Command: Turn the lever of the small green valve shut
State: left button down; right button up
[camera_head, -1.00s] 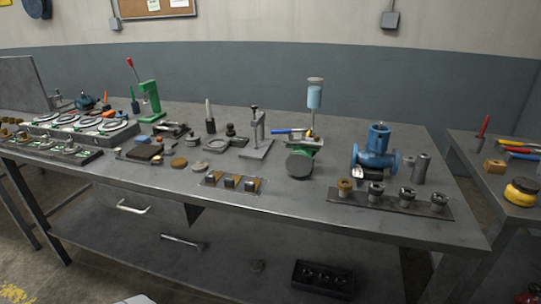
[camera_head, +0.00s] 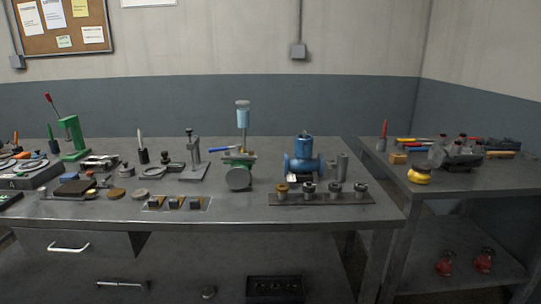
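A small green valve (camera_head: 238,159) stands on the grey workbench, right of the bench's middle. A blue lever (camera_head: 218,149) sticks out from it to the left, about level. A grey round disc (camera_head: 238,179) faces me at the valve's front and hides part of its body. A clear cup of light blue liquid (camera_head: 242,115) stands on a thin stem above the valve. Neither of my grippers shows in the head view.
A larger blue valve or pump (camera_head: 304,158) stands to the right, behind a rack of metal fittings (camera_head: 321,198). A clamp stand (camera_head: 190,158) is to the left. A tray with several small blocks (camera_head: 176,203) lies in front. A second bench (camera_head: 450,187) stands at the right past a gap.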

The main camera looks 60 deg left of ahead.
aim_at(238, 147)
jog(key=z, duration=0.05)
jog(key=i, duration=1.05)
jog(key=u, duration=1.7)
